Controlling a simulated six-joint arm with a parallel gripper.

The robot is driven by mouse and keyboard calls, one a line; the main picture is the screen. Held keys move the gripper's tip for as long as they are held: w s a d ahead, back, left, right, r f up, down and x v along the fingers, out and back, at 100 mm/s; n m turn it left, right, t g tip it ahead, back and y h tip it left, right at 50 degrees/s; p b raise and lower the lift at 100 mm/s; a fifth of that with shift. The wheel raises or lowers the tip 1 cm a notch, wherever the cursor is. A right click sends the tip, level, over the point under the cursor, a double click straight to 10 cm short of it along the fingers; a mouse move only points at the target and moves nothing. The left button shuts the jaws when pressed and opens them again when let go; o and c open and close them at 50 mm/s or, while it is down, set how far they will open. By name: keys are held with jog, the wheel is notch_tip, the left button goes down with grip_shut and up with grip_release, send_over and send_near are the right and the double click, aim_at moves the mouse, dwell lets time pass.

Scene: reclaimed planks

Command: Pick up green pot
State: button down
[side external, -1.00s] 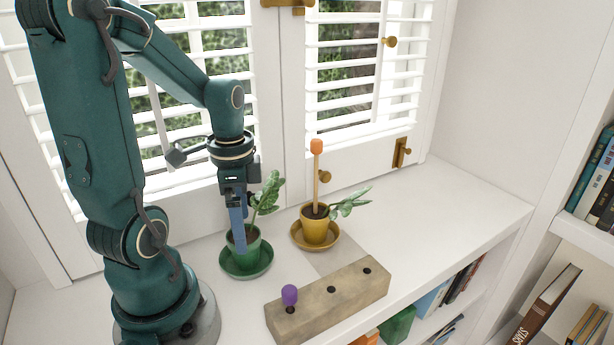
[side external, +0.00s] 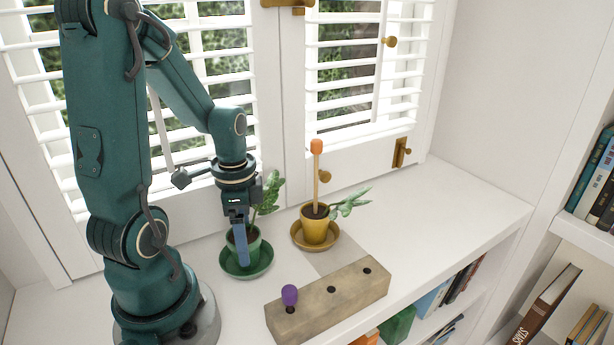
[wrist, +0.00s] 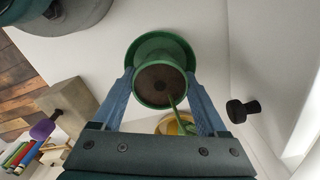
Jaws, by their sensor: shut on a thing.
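The green pot (side external: 254,246) holds dark soil and a leafy plant (side external: 266,196). It stands in a green saucer (side external: 264,267) on the white shelf. My gripper (side external: 241,261) points down at the pot, with a blue finger against the near side. In the wrist view the pot (wrist: 160,60) lies between the two blue fingers (wrist: 160,95), which close on it from both sides. The pot appears upright and still within the saucer's rim; I cannot tell whether its base touches the saucer.
A yellow pot (side external: 314,230) with a plant and an orange-tipped stick (side external: 317,175) stands close by on the right, in a yellow saucer (side external: 330,245). A wooden block (side external: 340,297) with holes and a purple-topped peg (side external: 289,295) lies in front. The shelf's right side is clear.

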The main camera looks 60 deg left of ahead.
jog(key=shift+r, duration=0.1)
notch_tip(320, 180, up, 13)
dwell(1.2)
jog(key=m, duration=0.5)
send_over(249, 230)
jog(key=f, duration=0.5)
jog(key=shift+w+a+f, duration=0.1)
jog(key=shift+a+f, duration=0.05)
jog(key=shift+a, duration=0.1)
jog(key=f, duration=0.1)
jog(key=f+m, duration=0.1)
jog(key=s+f, duration=0.1)
jog(key=shift+d+f+m, duration=0.3)
jog(key=shift+d+m, duration=0.1)
jog(key=shift+s+d+f, duration=0.2)
jog(key=shift+s+f, duration=0.05)
jog(key=shift+f, duration=1.6)
